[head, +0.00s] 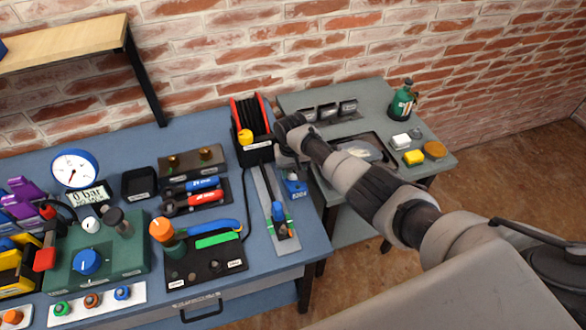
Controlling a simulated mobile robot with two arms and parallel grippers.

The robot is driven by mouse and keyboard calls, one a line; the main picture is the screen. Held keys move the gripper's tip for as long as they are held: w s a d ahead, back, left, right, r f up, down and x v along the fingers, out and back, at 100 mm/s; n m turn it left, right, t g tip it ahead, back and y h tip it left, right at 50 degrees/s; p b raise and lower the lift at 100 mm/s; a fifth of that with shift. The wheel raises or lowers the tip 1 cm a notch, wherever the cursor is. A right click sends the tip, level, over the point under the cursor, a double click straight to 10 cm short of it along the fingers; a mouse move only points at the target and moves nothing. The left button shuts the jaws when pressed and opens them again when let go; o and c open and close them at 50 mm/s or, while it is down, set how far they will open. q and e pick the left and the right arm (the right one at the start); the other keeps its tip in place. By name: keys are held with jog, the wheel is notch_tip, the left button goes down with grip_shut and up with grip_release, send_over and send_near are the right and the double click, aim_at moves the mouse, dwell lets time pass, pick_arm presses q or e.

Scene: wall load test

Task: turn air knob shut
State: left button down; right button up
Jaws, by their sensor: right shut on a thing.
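A green box (117,262) on the left of the blue bench carries a blue knob (87,262) and a small white knob (90,225). A round gauge (75,168) behind it has a "0 bar" display (88,194). A yellow knob (245,137) sits at the front of a black and red reel (252,122). I cannot read which knob is labelled for air. My right gripper (284,140) is just right of the yellow knob, seen from behind. Its fingertips and what they hold are hidden. My left gripper is not in view.
Pliers (190,203), a black panel with an orange knob and blue lever (207,260), and a slide with a blue handle (278,212) crowd the bench. A grey side table (372,95) holds a green bottle (403,102). A wooden shelf (65,45) overhangs the back left.

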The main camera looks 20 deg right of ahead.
jog(key=o, duration=0.9)
jog(key=shift+r, duration=0.15)
jog(key=shift+r, duration=0.3)
notch_tip(320, 180, up, 10)
jog(key=shift+a, duration=0.1)
